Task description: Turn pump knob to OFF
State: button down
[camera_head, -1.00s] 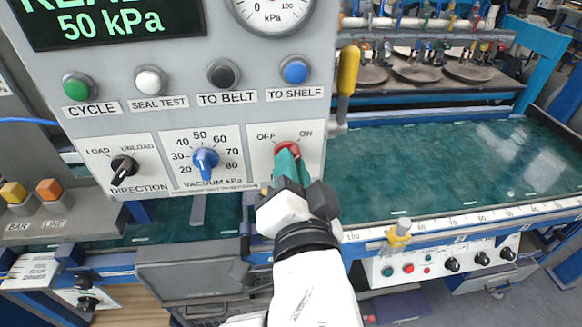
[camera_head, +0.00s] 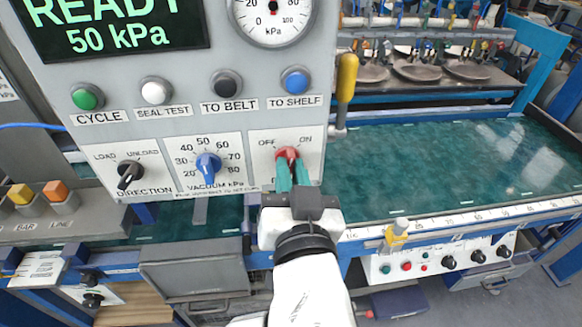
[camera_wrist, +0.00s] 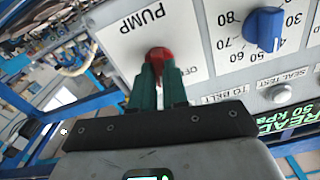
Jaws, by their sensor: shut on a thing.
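The red pump knob (camera_head: 287,154) sits on the grey control panel between the OFF and ON labels, at the right end of the lower row. In the wrist view the red knob (camera_wrist: 158,56) shows between my two green fingertips, below the PUMP label. My gripper (camera_head: 292,172) reaches up from below and is shut on the knob. Its fingers cover part of the knob and of the PUMP label in the head view. The knob's exact pointing direction is hard to tell behind the fingers.
To the left are the blue vacuum knob (camera_head: 208,164) and the black direction knob (camera_head: 130,174). Green, white, black and blue buttons line the row above. A yellow-handled lever (camera_head: 346,80) stands just right of the panel. The display reads READY, 50 kPa.

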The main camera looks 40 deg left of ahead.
jog(key=n+p, duration=0.3)
jog(key=n, duration=0.8)
jog(key=shift+f, duration=0.1)
dwell(0.5)
jog(key=c, duration=1.1)
grip_release()
jog(key=shift+c, duration=0.2)
jog(key=b+v, duration=0.2)
jog(key=v, duration=0.8)
jog(key=shift+s+d, duration=0.2)
jog(key=shift+s, duration=0.15)
